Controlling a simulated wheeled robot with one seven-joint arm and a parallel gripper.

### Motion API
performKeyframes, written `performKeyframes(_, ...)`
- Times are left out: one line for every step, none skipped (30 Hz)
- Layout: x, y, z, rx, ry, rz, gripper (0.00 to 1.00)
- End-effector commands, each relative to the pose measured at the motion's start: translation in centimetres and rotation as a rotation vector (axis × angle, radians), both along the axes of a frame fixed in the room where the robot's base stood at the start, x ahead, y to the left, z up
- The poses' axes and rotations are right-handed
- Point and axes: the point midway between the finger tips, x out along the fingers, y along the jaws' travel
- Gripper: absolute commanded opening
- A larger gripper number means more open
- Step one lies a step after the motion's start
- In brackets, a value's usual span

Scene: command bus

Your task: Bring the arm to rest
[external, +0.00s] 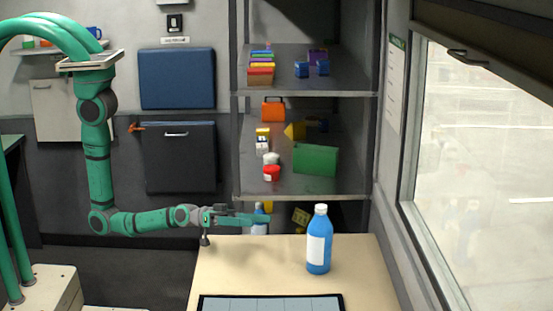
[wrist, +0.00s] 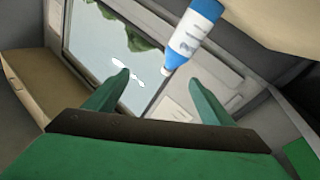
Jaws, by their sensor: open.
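My green arm reaches out from the left in the external view, its last links nearly level. My gripper (external: 243,218) is above the back left part of the table, to the left of a blue bottle. In the wrist view my gripper (wrist: 162,84) has its two green fingers spread apart with nothing held between them. The blue bottle (external: 319,250) has a white cap and label and stands upright on the table. It also shows in the wrist view (wrist: 196,38), beyond the fingers and apart from them.
The pale table (external: 240,268) carries a dark-framed panel (external: 270,304) at its front edge. A grey shelf unit (external: 300,193) behind holds an orange case (external: 273,110), a green box (external: 315,159) and several small items. A large window (external: 480,170) is on the right. The table's left part looks clear.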

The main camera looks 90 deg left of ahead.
Motion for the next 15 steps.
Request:
performKeyframes(-1.6, 0.6, -1.1, 0.012, 0.012, 0.014, 0.77)
performKeyframes(-2.4, 0.9, -1.6, 0.019, 0.015, 0.023, 0.77)
performKeyframes(-3.4, 1.4, -2.2, 0.027, 0.021, 0.035, 0.77)
performKeyframes(-4.2, 1.7, -2.6, 0.035, 0.023, 0.043, 0.77)
performKeyframes(-5.0, 2.2, -3.0, 0.042, 0.029, 0.053, 0.77)
performKeyframes(-5.9, 3.0, -3.7, 0.049, 0.036, 0.068, 0.77)
performKeyframes(-6.7, 3.7, -4.2, 0.055, 0.044, 0.082, 0.77)
performKeyframes(-7.4, 4.4, -4.7, 0.060, 0.054, 0.096, 0.77)
performKeyframes(-8.4, 5.5, -5.4, 0.066, 0.065, 0.115, 0.77)
performKeyframes(-9.1, 6.4, -5.9, 0.071, 0.073, 0.130, 0.77)
performKeyframes(-9.9, 7.2, -6.4, 0.078, 0.083, 0.144, 0.77)
performKeyframes(-11.0, 8.2, -7.0, 0.086, 0.094, 0.163, 0.77)
performKeyframes(-11.9, 9.0, -7.5, 0.093, 0.103, 0.177, 0.77)
performKeyframes(-12.7, 9.8, -7.8, 0.101, 0.111, 0.191, 0.77)
performKeyframes(-13.8, 10.8, -8.3, 0.112, 0.122, 0.209, 0.77)
